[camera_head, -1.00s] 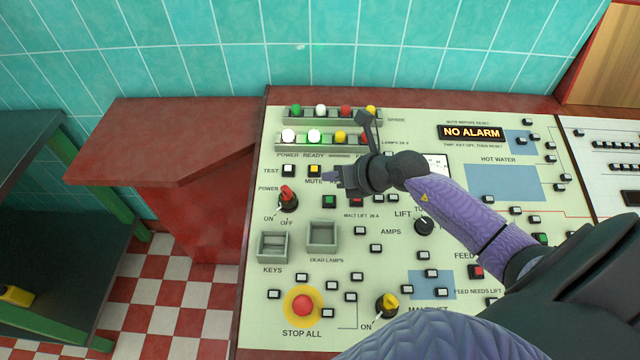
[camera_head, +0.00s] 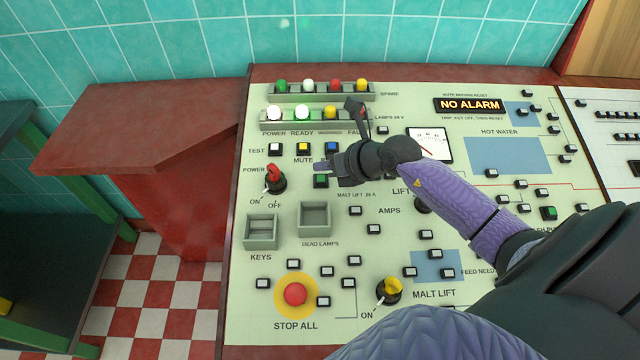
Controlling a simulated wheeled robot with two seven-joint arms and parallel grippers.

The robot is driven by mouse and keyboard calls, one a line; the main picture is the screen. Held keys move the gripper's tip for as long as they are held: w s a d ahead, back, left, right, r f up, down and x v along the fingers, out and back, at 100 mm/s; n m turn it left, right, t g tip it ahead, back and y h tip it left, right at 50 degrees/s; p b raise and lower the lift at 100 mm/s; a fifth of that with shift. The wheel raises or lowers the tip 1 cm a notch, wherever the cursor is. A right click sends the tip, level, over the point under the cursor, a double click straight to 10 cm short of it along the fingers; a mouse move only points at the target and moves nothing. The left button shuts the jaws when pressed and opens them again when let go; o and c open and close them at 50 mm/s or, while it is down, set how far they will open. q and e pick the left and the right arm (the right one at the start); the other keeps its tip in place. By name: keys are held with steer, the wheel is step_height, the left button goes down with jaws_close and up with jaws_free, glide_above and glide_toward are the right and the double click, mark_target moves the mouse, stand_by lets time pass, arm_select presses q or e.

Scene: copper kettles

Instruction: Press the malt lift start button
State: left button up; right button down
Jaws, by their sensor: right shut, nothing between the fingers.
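The control panel (camera_head: 300,340) is pale green with many buttons and labels. A green square button (camera_head: 320,181) sits just left of and above the label "MALT LIFT 26 A" (camera_head: 356,195). My right gripper (camera_head: 322,166) is shut and empty, with its fingertips just above the green button in the picture. Whether they touch it I cannot tell. The gripper body covers the spot to the right, where a red button showed before. My left gripper is not in view.
A red emergency knob marked "STOP ALL" (camera_head: 295,294) and a yellow rotary switch (camera_head: 389,290) are low on the panel. A red power switch (camera_head: 275,178) is left of the gripper. Two small trays (camera_head: 314,218) lie below. The sign (camera_head: 469,105) reads "NO ALARM".

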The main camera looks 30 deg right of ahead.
mark_target(324, 183)
steer(key=f, duration=0.1)
steer(key=f+b, duration=0.1)
steer(key=shift+w+d+f, duration=0.15)
steer(key=shift+w+f, duration=0.05)
steer(key=shift+f, duration=0.15)
steer(key=shift+f+b, duration=0.1)
steer(key=shift+b, duration=0.2)
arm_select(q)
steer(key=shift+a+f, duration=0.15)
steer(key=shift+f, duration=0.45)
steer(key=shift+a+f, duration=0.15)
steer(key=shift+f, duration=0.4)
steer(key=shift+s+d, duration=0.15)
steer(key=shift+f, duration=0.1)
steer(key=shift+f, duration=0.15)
arm_select(e)
steer(key=shift+w+f, duration=0.1)
steer(key=shift+f, duration=0.2)
